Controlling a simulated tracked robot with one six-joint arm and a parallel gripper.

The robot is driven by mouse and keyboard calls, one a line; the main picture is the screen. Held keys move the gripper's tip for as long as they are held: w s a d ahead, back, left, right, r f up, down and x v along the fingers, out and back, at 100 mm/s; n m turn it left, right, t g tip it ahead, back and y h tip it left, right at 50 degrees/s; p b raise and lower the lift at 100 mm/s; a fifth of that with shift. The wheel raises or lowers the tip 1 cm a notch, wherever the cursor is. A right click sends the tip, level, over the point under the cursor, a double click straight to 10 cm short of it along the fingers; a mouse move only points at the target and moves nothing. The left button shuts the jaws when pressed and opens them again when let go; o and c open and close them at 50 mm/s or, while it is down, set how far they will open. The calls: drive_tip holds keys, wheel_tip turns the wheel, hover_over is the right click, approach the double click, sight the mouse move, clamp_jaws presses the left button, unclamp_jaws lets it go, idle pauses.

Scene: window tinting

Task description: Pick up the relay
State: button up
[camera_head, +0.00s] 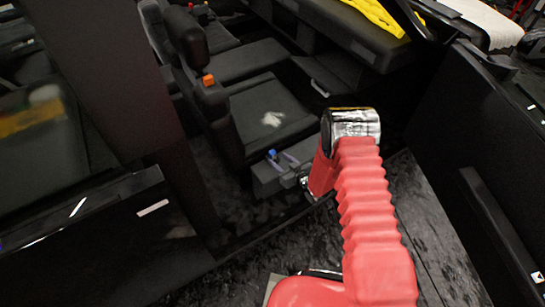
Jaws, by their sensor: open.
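I cannot make out the relay with certainty. A small item with a blue top (271,154) is on a grey box-like part (268,178) at the front of the car seat, just left of my gripper. A pale, flat patch or object (271,119) shows on the seat cushion; I cannot tell which. My gripper (304,183) is at the lower end of my red-sleeved arm, low beside the grey part. It is small and partly hidden by the arm. It is open, and nothing shows between its fingers. I cannot tell whether it touches the grey part.
The car's door opening frames the scene. A dark pillar (115,80) stands at the left and an open door panel (475,130) at the right. The black seat (275,100) has an orange piece (208,80) at its side. A yellow cloth (378,15) lies at the top.

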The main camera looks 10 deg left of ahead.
sight(274, 155)
drive_tip(key=shift+x, duration=2.25)
drive_tip(key=shift+r, duration=0.1)
clamp_jaws()
drive_tip(key=shift+r, duration=0.1)
wheel_tip(274, 155, up, 10)
idle(0.6)
